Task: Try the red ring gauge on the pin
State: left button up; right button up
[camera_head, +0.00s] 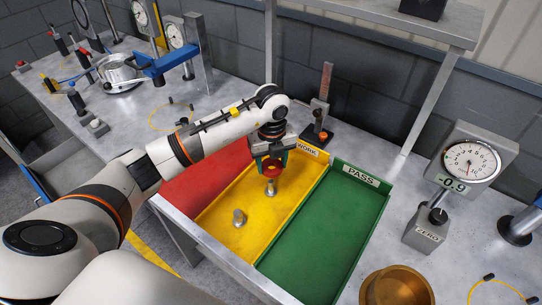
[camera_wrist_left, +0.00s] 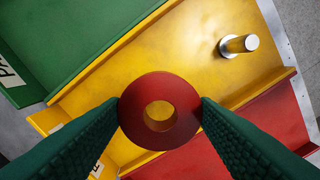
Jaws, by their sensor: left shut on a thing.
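My left gripper (camera_head: 270,160) is shut on the red ring gauge (camera_head: 273,171), a thick flat ring with a round hole. In the left wrist view the ring (camera_wrist_left: 133,110) sits between the two green fingertips, its hole facing the camera. A metal pin (camera_head: 271,189) stands in the yellow WORK tray (camera_head: 222,212), just below the ring in the head view; whether the ring touches it I cannot tell. A second metal pin (camera_head: 239,219) stands nearer the tray's front; one pin (camera_wrist_left: 238,46) shows clear of the ring in the left wrist view. My right gripper is not in view.
A green PASS tray (camera_head: 318,225) lies empty to the right, and a red tray (camera_head: 205,182) to the left, partly behind my arm. A dial gauge (camera_head: 468,165), a brass bowl (camera_head: 397,287) and a small upright stand (camera_head: 319,120) are around them.

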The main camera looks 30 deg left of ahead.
aim_at(271, 181)
pick_arm(q)
jog(key=n, duration=0.2)
jog(key=shift+w+a+f+n, duration=0.2)
jog(key=shift+w+n, duration=0.05)
jog(key=shift+n, duration=0.05)
jog(key=shift+f+b, duration=1.05)
jog(key=shift+f, duration=0.35)
jog(key=shift+f+b, duration=0.9)
jog(key=shift+f, duration=0.35)
jog(key=shift+f, duration=0.35)
jog(key=o, duration=1.7)
jog(key=shift+o, duration=0.2)
